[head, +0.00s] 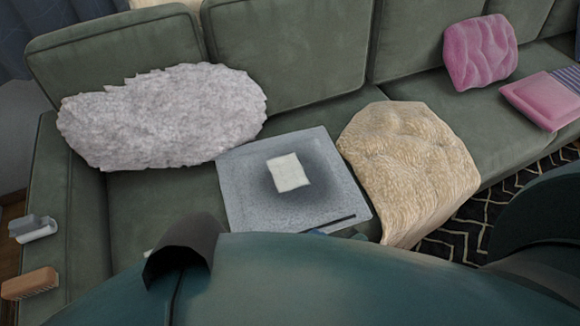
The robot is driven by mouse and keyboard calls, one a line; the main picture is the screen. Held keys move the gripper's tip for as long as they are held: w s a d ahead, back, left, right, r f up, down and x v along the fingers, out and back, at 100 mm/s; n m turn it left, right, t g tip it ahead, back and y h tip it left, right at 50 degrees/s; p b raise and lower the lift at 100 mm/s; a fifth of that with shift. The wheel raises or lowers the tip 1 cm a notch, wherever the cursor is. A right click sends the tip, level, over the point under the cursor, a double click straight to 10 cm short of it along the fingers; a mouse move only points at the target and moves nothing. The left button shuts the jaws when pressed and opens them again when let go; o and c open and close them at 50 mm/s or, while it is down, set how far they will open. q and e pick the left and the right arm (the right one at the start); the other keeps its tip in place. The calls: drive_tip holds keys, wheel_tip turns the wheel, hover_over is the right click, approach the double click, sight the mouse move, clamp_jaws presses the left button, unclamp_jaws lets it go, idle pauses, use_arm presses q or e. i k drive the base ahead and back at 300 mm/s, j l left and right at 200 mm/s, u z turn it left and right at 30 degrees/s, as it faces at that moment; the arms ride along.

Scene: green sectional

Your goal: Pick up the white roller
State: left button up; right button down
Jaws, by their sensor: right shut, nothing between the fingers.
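A white-and-grey object (33,228) that looks like the white roller lies at the left edge, on the sofa's left armrest. Its far end is close to the picture's edge. My right gripper is mostly hidden behind my own teal arm or body, which fills the lower part of the view; what I can make out of it is shut and empty. No gripper touches the roller. My left gripper does not show.
A brown brush (30,283) lies in front of the roller. A grey board (240,190) with a white square piece (288,172) rests on the green sofa (290,60). A fluffy grey cushion (165,115), a cream throw (410,160) and pink cushions (480,52) lie around it.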

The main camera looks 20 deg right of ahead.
sight(30, 227)
drive_tip(key=u, duration=1.55)
drive_tip(key=i+j, duration=0.35)
drive_tip(key=j, duration=0.2)
drive_tip(key=i+j+z, duration=0.15)
drive_tip(key=z, duration=0.35)
drive_tip(key=i+j+z, duration=0.1)
drive_tip(key=j+z, duration=0.2)
drive_tip(key=z, duration=1.1)
